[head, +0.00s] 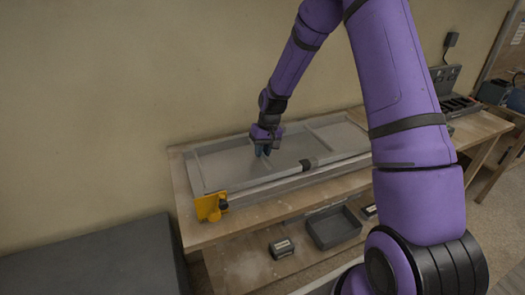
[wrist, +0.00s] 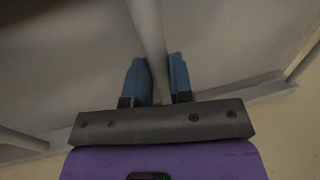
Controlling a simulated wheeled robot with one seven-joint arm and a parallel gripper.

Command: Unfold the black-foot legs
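A pale grey folding frame (head: 228,150) lies on the wooden bench, with raised rims and thin bars across its inside. A small black block (head: 308,164) sits on its near side, right of the middle; I cannot tell whether it is a black foot. My gripper (head: 265,150) points down inside the frame, left of its middle. In the wrist view, a pale bar (wrist: 149,40) runs between the two blue fingers of my gripper (wrist: 158,80). The fingers stand apart on either side of it. I cannot tell whether both touch it. The leg feet are not clear.
A dark tray (head: 334,227) and a small dark box (head: 281,247) lie on the lower shelf. A plastered wall (head: 100,110) rises behind the bench (head: 187,215).

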